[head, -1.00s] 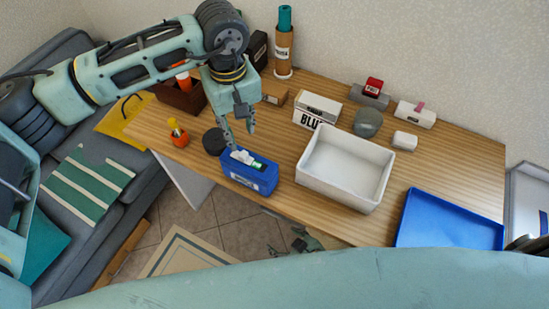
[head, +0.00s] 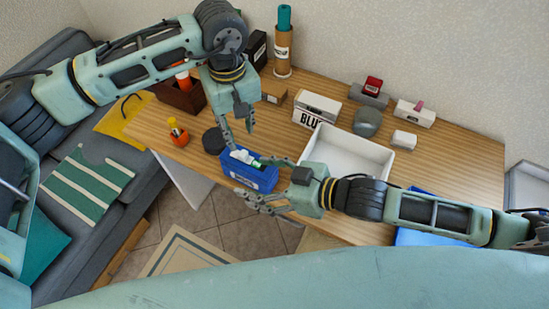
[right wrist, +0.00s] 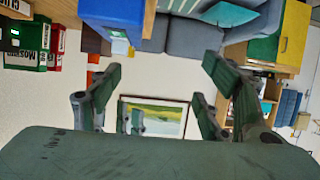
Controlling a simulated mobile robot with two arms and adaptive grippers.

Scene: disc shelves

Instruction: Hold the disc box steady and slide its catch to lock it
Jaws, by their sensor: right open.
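The blue disc box (head: 262,180) sits at the table's near edge, with a pale label on its front and white and green parts on top. I cannot make out which part is the catch. In the right wrist view a blue box (right wrist: 110,16) shows at the top, cut by the frame edge. My left gripper (head: 240,138) points down just above the box, fingers apart; contact is unclear. My right gripper (head: 250,180) comes in from the right, open, one finger by the box's top edge and one in front of it, hiding part of the box.
A white open bin (head: 345,155) stands just right of the box, partly behind my right arm. A dark round object (head: 213,141) and an orange cup (head: 178,136) stand left of it. A blue tray (head: 415,237) is partly covered by my right arm.

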